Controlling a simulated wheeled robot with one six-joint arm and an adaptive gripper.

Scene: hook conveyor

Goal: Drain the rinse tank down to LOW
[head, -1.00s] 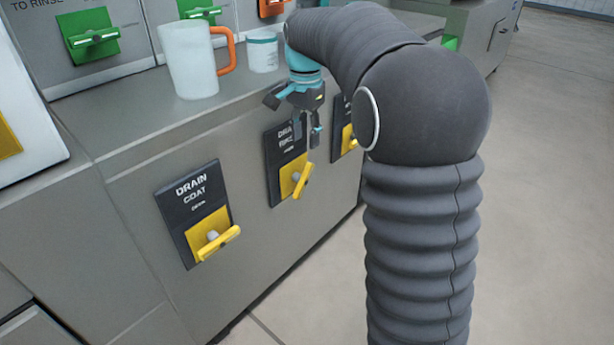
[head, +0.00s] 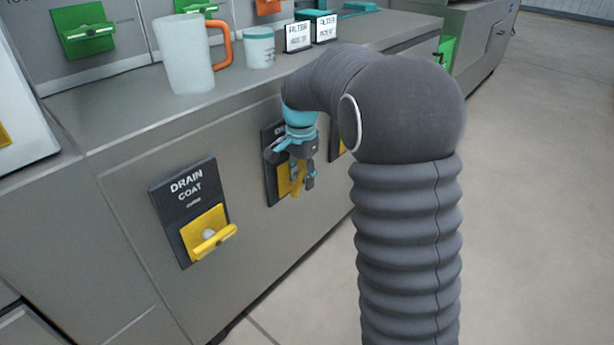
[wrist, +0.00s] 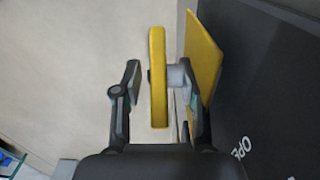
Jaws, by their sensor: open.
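The middle drain panel (head: 270,183) is a dark plate on the cabinet front with a yellow valve plate (head: 284,187); its lettering is mostly hidden behind my gripper. In the wrist view a yellow handle bar (wrist: 157,75) stands out from the yellow plate (wrist: 203,55) on a grey stem (wrist: 176,77). My gripper (head: 301,180) points down in front of this panel. In the wrist view my gripper (wrist: 160,85) is open, with the handle bar between its two fingers, and visible space lies beside the left finger. No tank level shows.
A "DRAIN COAT" panel (head: 188,205) with a yellow handle (head: 215,240) is to the left; another panel is partly hidden to the right. A frosted jug (head: 186,60), a white tub (head: 259,47) and two labelled boxes (head: 298,37) stand on the ledge above. Open floor lies right.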

